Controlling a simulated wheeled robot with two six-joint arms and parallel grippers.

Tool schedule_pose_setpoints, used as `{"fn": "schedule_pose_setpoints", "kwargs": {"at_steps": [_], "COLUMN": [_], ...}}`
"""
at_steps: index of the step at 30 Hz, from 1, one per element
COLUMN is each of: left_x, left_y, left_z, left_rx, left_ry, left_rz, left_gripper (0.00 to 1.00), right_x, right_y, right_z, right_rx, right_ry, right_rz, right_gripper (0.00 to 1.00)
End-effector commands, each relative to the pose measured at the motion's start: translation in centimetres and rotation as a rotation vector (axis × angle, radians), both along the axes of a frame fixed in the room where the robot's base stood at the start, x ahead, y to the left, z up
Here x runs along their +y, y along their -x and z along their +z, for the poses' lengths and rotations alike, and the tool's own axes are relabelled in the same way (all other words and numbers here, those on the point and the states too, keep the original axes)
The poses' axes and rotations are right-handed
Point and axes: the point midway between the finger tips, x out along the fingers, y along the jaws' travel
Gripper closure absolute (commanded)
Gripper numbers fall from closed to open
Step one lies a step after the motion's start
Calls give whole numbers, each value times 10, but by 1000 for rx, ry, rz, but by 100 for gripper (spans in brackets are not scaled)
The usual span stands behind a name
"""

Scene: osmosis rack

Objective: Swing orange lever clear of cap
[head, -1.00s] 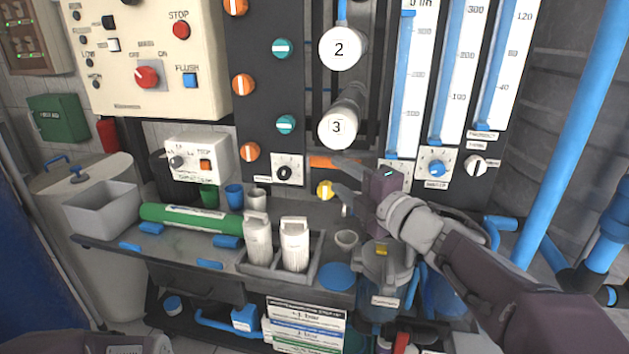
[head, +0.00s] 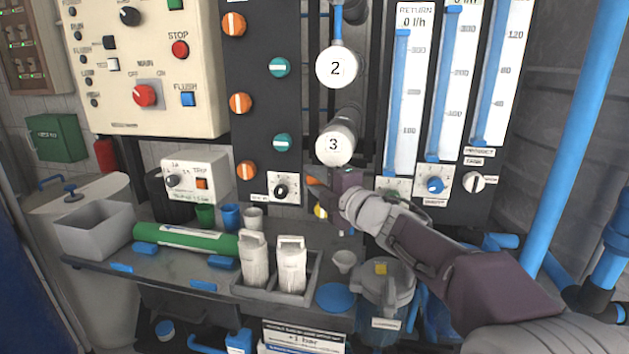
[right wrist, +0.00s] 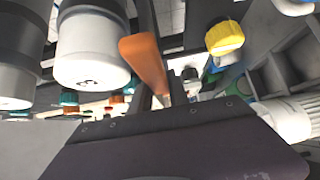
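The orange lever (head: 312,181) shows in the head view as a small piece just below the white cap (head: 333,146) marked 3; my right gripper hides the rest. My right gripper (head: 322,187) is at the lever, below cap 3. Its fingertips are hidden or unclear, so I cannot tell whether it is open or touches the lever. My left gripper is not in view.
White cap 2 (head: 336,68) sits above cap 3. A yellow knob (right wrist: 225,37) is close to the lever. A panel with orange and teal knobs stands left, flow meters (head: 402,100) right. Below, a bench holds two white bottles (head: 254,258) and a green cylinder (head: 185,238).

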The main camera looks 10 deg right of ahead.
Motion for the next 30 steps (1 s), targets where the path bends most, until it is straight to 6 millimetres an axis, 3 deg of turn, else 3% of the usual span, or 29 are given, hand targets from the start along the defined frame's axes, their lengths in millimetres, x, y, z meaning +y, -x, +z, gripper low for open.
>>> {"fn": "schedule_pose_setpoints", "kwargs": {"at_steps": [5, 13, 24, 25, 27, 30], "left_x": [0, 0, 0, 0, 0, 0], "left_y": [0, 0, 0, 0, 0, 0], "left_z": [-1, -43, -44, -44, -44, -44], "left_rx": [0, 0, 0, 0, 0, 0], "left_ry": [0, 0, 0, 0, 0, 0], "left_rz": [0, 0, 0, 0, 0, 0], "left_gripper": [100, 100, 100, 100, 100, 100], "right_x": [0, -1, -1, -1, -1, -1], "right_y": [0, 0, 0, 0, 0, 0], "right_z": [-1, -1, 7, 7, 7, 8], "right_rx": [-1, -65, -78, -78, -78, -79], "right_ry": [-1, -152, -194, -194, -193, -194], "right_rz": [-1, -1, -1, -1, -1, -1], "right_gripper": [100, 100, 100, 75, 56, 56]}}
